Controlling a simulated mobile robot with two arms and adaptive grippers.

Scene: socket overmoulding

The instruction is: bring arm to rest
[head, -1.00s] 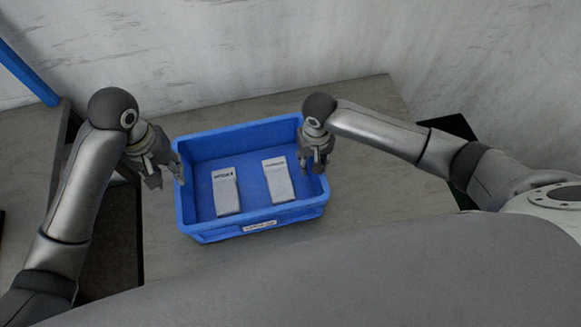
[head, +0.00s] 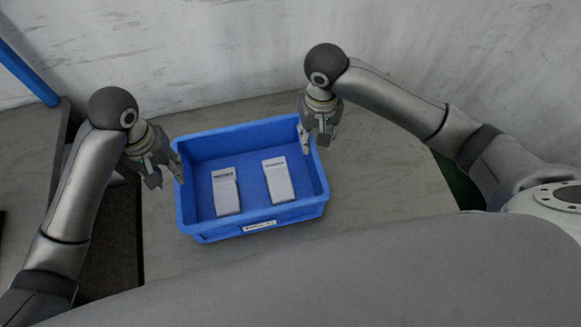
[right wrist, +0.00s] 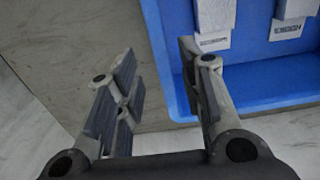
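My right gripper (head: 317,145) is at the right back corner of the blue bin (head: 250,229), appearing raised above its rim. In the right wrist view its fingers (right wrist: 165,90) are apart with nothing between them, and the bin wall (right wrist: 165,62) lies beside and below one finger. My left gripper (head: 166,178) is at the bin's left wall, with its fingers apart and no object seen between them. Whether it touches the rim cannot be told.
Two white boxes lie in the bin, a left one (head: 226,192) and a right one (head: 278,180). The bin stands on a grey table (head: 375,200). The table right of the bin is clear. A pale wall (head: 220,50) rises behind.

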